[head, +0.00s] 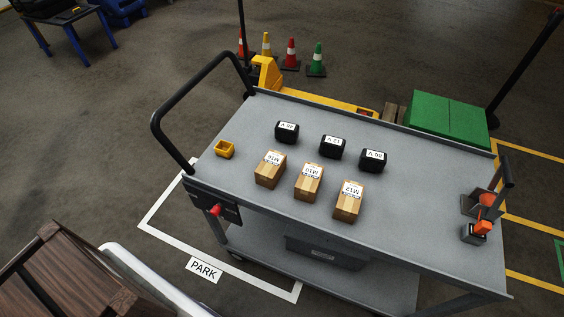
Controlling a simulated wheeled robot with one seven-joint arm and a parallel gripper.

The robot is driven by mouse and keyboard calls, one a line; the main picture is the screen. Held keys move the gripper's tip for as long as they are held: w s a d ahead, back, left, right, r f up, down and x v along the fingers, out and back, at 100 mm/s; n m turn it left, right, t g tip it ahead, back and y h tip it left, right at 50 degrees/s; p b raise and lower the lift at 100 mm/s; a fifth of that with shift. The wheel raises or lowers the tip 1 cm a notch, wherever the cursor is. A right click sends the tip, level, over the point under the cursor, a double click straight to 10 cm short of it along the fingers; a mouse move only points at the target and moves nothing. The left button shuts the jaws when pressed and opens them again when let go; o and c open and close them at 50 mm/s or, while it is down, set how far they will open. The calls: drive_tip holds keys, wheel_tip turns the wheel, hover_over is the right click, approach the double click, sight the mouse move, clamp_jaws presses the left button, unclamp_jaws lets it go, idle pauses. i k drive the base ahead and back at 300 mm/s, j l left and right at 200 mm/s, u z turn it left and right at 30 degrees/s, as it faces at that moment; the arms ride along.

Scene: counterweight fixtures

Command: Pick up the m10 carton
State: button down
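The m10 carton (308,184) appears to be the middle of three small brown cartons on the grey top of a cart (424,213). Its white label seems to read M10, though the print is small. The left carton (270,171) has a label that looks like M16. The right carton (348,204) is labelled M12. The three stand apart in a slanting row near the cart's front edge. My gripper is not in view in the head view.
Behind the cartons stand three black labelled blocks (332,148). A yellow open bin (225,149) sits at left, an orange-and-grey clamp-like fixture (485,213) at right. A black handle (185,90) rises at the cart's left end. A brown wooden object (62,275) fills the lower left.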

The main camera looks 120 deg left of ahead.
sight(308, 183)
drive_tip(key=j+u, duration=0.1)
drive_tip(key=u, duration=1.8)
drive_tip(key=k+l+u, duration=0.1)
drive_tip(key=u, duration=1.2)
